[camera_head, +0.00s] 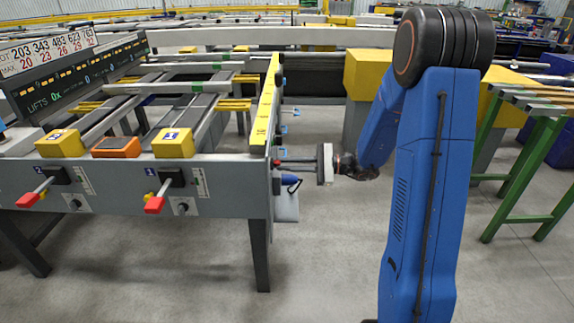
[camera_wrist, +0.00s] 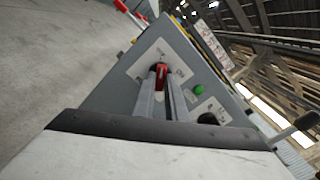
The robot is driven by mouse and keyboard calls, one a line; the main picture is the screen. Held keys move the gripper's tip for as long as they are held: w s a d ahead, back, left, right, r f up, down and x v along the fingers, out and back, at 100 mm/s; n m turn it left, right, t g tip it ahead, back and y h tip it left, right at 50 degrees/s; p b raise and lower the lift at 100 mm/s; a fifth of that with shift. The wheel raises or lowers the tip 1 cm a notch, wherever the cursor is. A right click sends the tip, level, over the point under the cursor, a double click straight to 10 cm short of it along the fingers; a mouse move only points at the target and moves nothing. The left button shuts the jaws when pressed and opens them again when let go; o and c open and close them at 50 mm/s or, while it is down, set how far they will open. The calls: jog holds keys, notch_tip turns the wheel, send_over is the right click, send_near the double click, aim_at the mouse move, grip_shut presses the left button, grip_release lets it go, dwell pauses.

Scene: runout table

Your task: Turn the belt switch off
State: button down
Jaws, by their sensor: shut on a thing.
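The belt switch (camera_wrist: 161,74) has a red handle and sits on a pale plate on the table's end panel. In the wrist view my gripper (camera_wrist: 160,92) has its two fingers on either side of the red handle and is shut on it. In the head view my gripper (camera_head: 284,162) reaches left from my blue arm to the right end of the grey table (camera_head: 235,190). There the switch is mostly hidden by the fingers and the edge-on panel. The exact angle of the handle cannot be told.
A green button (camera_wrist: 199,89) and a black knob (camera_wrist: 207,118) are on the same panel, close beside my fingers. Two red-tipped levers (camera_head: 154,204) (camera_head: 28,199) stick out of the table's front. A green stand (camera_head: 545,165) is at right. The floor in front is clear.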

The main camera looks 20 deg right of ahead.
jog(key=shift+n, duration=0.6)
jog(key=c, duration=1.8)
grip_release()
jog(key=shift+d, duration=0.1)
jog(key=v, duration=1.7)
jog(key=shift+d, duration=0.15)
